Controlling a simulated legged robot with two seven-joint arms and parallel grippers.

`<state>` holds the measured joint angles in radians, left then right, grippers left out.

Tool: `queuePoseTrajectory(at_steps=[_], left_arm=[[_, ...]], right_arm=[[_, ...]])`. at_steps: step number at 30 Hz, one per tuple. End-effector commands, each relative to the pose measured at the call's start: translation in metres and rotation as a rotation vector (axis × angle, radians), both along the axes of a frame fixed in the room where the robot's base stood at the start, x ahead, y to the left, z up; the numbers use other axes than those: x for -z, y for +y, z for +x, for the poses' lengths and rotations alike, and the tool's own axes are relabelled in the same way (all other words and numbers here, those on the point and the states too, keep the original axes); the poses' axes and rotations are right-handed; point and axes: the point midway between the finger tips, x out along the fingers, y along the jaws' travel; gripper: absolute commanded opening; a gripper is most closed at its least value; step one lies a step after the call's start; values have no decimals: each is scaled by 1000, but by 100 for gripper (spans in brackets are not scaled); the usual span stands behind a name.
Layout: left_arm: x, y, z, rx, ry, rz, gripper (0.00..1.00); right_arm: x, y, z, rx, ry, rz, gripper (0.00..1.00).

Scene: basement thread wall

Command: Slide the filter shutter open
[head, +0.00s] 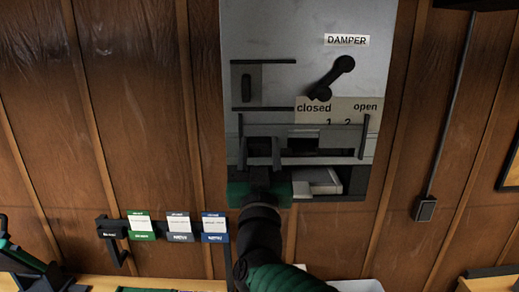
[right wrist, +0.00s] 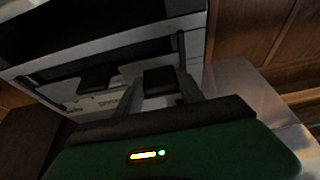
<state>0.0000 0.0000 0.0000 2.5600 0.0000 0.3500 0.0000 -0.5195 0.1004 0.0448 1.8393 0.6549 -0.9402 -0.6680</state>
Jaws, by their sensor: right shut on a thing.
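A grey wall panel (head: 285,30) has a lower bay with a horizontal grey shutter front (head: 335,136), which I take for the filter shutter. Below it is a dark opening with a pale block (head: 318,181) inside. My right gripper (head: 262,153) reaches up to the left part of this bay, its two fingers against the front. It is shut on a part of the shutter, probably its handle, which the fingers mostly hide. The right wrist view shows the dark fingertips (right wrist: 128,80) close to the grey front. My left gripper is not in view.
Above are a black damper lever (head: 331,79) over a closed-to-open scale (head: 345,107), and a small plate with a dark knob (head: 248,81) between two rails. Green, grey and blue tags (head: 179,227) hang at lower left. Wood-panelled wall surrounds the panel.

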Motion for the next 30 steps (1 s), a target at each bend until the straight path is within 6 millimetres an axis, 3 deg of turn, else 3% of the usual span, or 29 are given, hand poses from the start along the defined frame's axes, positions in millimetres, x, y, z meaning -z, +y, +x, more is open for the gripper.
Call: queuePoseTrajectory(at_steps=[6,13,14,18,30], left_arm=[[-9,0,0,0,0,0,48],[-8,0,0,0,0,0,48],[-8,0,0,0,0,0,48],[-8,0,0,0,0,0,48],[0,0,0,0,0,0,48]], right_arm=[[-26,0,0,-2,0,1,0],[-25,1,-1,-2,-1,1,0],[-25,1,-1,-2,-1,1,48],[-25,0,0,-2,-1,1,66],[-19,0,-8,-2,-1,1,67]])
